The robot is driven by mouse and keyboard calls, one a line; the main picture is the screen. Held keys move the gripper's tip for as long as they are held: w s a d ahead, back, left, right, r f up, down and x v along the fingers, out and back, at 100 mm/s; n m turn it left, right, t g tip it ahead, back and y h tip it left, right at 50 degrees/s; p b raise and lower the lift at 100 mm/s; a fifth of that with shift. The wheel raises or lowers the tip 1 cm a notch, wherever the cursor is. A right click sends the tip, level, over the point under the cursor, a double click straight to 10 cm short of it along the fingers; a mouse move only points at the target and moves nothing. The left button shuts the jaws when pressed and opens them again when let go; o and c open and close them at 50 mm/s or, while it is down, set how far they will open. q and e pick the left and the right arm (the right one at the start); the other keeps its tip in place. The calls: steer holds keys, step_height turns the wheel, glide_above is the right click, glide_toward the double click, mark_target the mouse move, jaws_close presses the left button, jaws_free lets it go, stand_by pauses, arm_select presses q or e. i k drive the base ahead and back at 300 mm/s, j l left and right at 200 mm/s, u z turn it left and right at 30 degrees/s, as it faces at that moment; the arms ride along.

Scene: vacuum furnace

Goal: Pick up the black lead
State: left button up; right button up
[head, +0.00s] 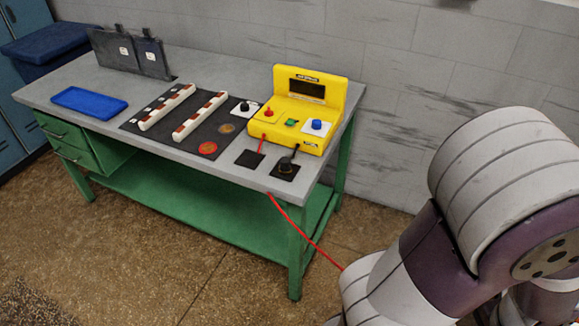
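The black lead (286,163) is at the front right of the table, just in front of the yellow instrument (307,109). Its dark plug rests on a black square pad (283,174), and a short black cable runs up towards the instrument. A red lead (306,238) leaves the instrument, hangs over the table's front edge and runs down to the right until my arm hides it. Neither gripper is in view. A large arm of mine fills the lower right, and its hand end is out of sight.
The grey-topped green table (205,178) also bears a dark mat (187,121) with two white-and-brown strips, a blue tray (89,102) and two dark upright panels (130,53). A second black square (249,158) lies bare left of the black lead. A wall stands behind.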

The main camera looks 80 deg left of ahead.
mark_target(285, 168)
steer(key=u, duration=2.95)
